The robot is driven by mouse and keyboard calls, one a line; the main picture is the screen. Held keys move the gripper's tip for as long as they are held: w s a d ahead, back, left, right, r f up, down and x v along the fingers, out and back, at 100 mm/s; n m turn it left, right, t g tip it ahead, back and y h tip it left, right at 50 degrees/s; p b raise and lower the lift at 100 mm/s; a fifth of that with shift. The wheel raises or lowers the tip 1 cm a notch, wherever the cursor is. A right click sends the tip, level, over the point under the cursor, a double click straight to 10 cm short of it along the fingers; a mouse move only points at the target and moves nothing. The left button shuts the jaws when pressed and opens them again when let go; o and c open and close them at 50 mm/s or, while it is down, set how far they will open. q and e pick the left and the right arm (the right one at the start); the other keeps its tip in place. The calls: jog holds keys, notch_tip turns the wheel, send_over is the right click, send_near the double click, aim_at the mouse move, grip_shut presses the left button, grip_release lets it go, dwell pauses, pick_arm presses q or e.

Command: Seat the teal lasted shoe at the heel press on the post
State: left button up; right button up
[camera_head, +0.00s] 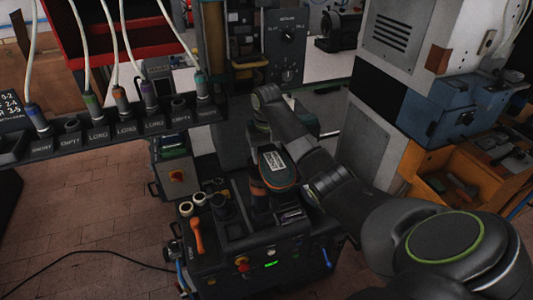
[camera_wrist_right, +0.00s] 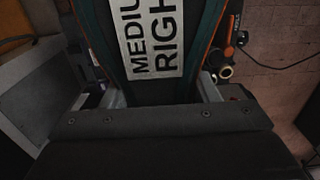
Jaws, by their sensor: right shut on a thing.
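The teal lasted shoe (camera_head: 279,170) has a dark top, a white label and an orange line along its edge. It is above the heel press (camera_head: 262,245), near the middle of the head view. My right gripper (camera_wrist_right: 162,92) is shut on the shoe, with one finger on each side of it. My left gripper is not in view.
A rack (camera_head: 110,128) with labelled slots and several cabled handles crosses the left. An orange-handled tool (camera_head: 196,236) and white-topped cylinders stand on the press's left side. A grey machine with a blue box (camera_head: 450,110) and an orange drawer (camera_head: 470,170) is at the right.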

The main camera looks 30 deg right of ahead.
jog(key=shift+r, duration=0.1)
jog(key=shift+f, duration=0.6)
dwell(0.5)
jog(key=o, duration=1.3)
jog(key=shift+c, duration=0.2)
jog(key=shift+f, duration=0.1)
